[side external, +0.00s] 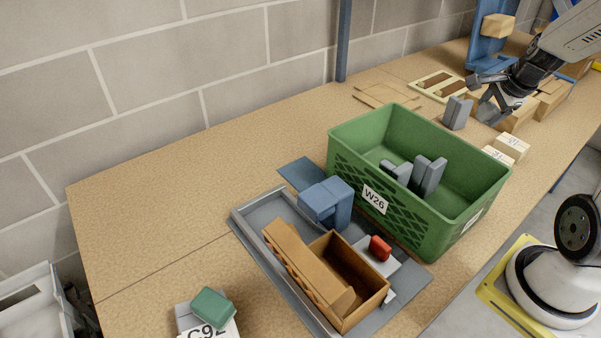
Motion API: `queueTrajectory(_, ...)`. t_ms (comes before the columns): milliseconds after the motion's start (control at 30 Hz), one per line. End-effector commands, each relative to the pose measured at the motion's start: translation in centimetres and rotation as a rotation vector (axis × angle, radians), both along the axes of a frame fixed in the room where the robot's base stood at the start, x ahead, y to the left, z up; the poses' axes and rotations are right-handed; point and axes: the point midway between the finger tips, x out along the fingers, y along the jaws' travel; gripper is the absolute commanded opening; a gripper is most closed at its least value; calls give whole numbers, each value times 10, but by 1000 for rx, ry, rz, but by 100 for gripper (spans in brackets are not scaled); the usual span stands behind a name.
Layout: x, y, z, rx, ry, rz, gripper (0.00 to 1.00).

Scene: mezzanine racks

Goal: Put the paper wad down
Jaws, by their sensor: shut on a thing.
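My gripper (484,97) is at the upper right, over the far part of the workbench, beyond the green crate (352,152). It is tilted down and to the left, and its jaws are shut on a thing. I cannot make out the paper wad clearly; the jaws and the small scale hide what is held. A grey upright block (457,112) stands just left of the jaws. I cannot tell whether they touch it.
The crate, marked W26, holds several grey blocks. In front are a grey tray (240,222), a brown open box (368,308), blue blocks (326,201) and a red block (380,248). Wooden blocks (511,147) lie below my gripper. The bench's left half is mostly bare.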

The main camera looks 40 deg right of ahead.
Motion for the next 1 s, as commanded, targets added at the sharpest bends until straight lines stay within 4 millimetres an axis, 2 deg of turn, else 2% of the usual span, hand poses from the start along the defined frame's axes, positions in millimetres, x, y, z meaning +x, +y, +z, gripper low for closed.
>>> queueTrajectory(267,56,29,4,1,1,172,15)
queueTrajectory(467,105,65,7,2,0,328,15)
queueTrajectory(767,168,135,10,2,1,562,15)
queueTrajectory(1000,208,204,10,3,2,750,15)
